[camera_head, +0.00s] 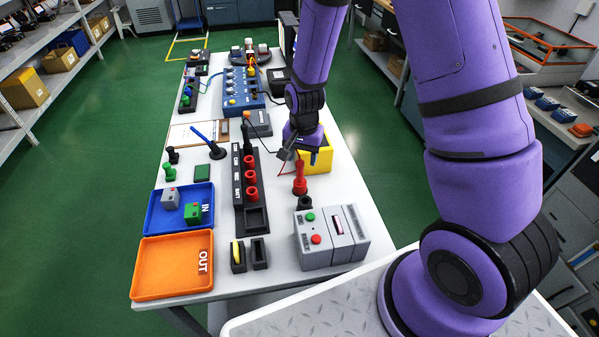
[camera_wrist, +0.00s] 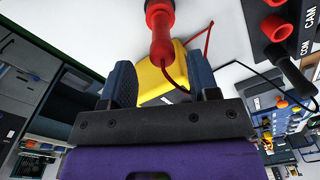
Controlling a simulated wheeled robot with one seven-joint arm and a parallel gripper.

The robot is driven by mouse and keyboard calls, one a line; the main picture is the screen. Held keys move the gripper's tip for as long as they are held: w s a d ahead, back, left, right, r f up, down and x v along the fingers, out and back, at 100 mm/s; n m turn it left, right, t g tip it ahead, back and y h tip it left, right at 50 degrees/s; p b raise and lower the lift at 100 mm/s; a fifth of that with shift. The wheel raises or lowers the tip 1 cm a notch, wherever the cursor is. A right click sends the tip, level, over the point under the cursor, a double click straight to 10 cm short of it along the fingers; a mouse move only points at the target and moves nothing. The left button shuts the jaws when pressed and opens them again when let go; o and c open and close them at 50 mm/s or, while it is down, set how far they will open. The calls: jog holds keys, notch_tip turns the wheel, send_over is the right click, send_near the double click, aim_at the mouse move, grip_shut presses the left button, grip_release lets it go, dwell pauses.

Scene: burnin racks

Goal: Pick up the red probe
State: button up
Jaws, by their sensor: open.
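The red probe (camera_head: 299,177) stands upright on the white table, behind the grey tester box. In the wrist view the red probe (camera_wrist: 161,38) shows at the top centre, with a thin red lead curling from it. My gripper (camera_head: 309,153) is just behind and above the probe in the head view. In the wrist view my gripper (camera_wrist: 160,65) has its two blue-grey fingers spread wide with nothing held. The probe's narrow end lies in line with the gap between them. I cannot tell whether the fingers flank it.
A black strip (camera_head: 238,180) with red sockets and a black probe (camera_head: 246,130) stands left. The grey tester box (camera_head: 331,238) is in front. Blue (camera_head: 155,210) and orange (camera_head: 150,268) trays lie at the left edge.

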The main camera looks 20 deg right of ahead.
aim_at(300, 170)
jog(key=f, duration=0.2)
jog(key=a+f, duration=0.1)
jog(key=shift+s+f, duration=0.2)
jog(key=shift+f, duration=0.9)
jog(key=c, duration=1)
jog(key=shift+r, duration=0.1)
